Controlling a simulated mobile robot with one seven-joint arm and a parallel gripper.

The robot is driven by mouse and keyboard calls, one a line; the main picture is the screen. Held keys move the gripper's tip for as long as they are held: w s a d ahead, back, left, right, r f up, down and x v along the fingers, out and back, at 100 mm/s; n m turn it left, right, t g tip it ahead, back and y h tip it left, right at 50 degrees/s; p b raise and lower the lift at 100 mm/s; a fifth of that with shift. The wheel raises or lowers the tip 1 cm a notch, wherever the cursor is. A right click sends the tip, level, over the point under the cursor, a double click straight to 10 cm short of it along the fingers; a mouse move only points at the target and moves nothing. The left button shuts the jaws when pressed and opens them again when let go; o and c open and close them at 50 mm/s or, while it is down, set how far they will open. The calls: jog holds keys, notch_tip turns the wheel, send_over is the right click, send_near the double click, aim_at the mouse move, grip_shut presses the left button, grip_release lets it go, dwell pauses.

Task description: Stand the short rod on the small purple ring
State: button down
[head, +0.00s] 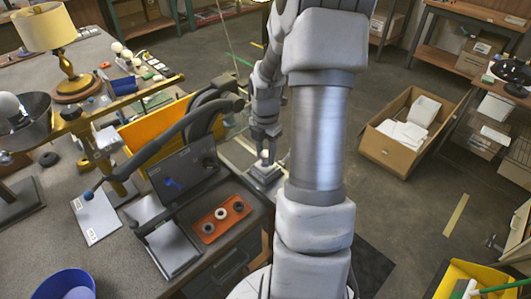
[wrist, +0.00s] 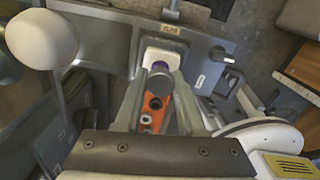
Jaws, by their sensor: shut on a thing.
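In the wrist view my gripper (wrist: 160,78) has its two fingers closed on a small grey piece, seen end-on, which I take to be the short rod (wrist: 161,69). A sliver of purple, apparently the small purple ring (wrist: 160,62), shows just behind the rod's end, in front of a whitish block (wrist: 163,50). I cannot tell whether rod and ring touch, or whether the rod is upright. In the head view my gripper (head: 265,150) points down over a small grey plate (head: 265,174) beyond the bench corner; the rod and ring cannot be made out there.
An orange tray (head: 205,220) with dark and pale round parts lies near the bench corner; it also shows between my fingers in the wrist view (wrist: 155,108). A black arm lamp (head: 165,130) and dark panel (head: 182,165) stand close left. A cardboard box (head: 385,155) is on the floor.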

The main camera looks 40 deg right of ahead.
jog(key=shift+f, duration=0.6)
dwell(0.4)
jog(key=shift+c, duration=2.2)
grip_release()
jog(key=shift+r, duration=0.1)
notch_tip(320, 180, up, 17)
jog(key=p, duration=0.1)
jog(key=shift+r, duration=0.15)
